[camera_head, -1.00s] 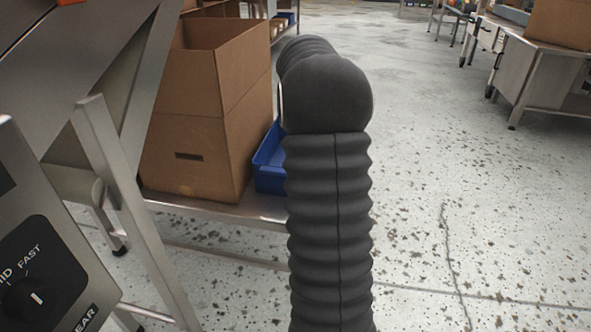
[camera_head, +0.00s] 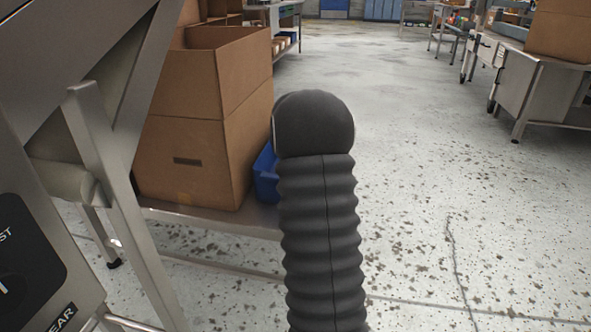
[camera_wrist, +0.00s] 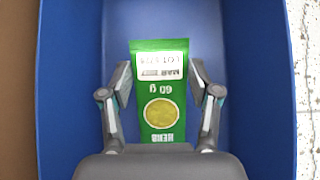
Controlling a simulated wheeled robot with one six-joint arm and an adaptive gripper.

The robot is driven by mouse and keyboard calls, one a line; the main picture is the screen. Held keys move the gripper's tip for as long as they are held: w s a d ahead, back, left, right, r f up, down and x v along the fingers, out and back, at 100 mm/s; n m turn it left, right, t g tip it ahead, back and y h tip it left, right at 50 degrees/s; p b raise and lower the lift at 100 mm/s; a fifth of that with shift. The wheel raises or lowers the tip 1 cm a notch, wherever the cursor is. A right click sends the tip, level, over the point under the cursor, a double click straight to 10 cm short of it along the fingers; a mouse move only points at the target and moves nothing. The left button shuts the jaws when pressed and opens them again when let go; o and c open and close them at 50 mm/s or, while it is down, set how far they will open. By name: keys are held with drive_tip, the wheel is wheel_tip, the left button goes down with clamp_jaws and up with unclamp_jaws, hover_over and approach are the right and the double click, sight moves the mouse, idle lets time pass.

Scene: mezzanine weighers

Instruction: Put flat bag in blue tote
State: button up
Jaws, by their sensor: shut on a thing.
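The flat bag (camera_wrist: 160,95) is green with a white label and a round yellow window. It shows in the wrist view between the two fingers of my gripper (camera_wrist: 160,85), which is shut on it. The blue tote (camera_wrist: 70,60) surrounds the bag and fingers in the wrist view, its walls on both sides. Whether the bag touches the tote floor cannot be told. In the head view only a corner of the blue tote (camera_head: 266,177) shows, beside my arm. My gripper and the bag are hidden there behind my arm.
A tall open cardboard box (camera_head: 190,130) stands left of the tote on a metal shelf (camera_head: 210,219). A metal machine frame (camera_head: 115,170) is at the near left. The speckled floor (camera_head: 430,180) to the right is clear, with a metal bench (camera_head: 550,85) farther back.

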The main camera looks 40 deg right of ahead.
drive_tip(key=shift+f, duration=1.1)
drive_tip(key=shift+b, duration=0.3)
drive_tip(key=shift+f, duration=0.15)
drive_tip(key=o, duration=1.2)
drive_tip(key=shift+c, duration=0.2)
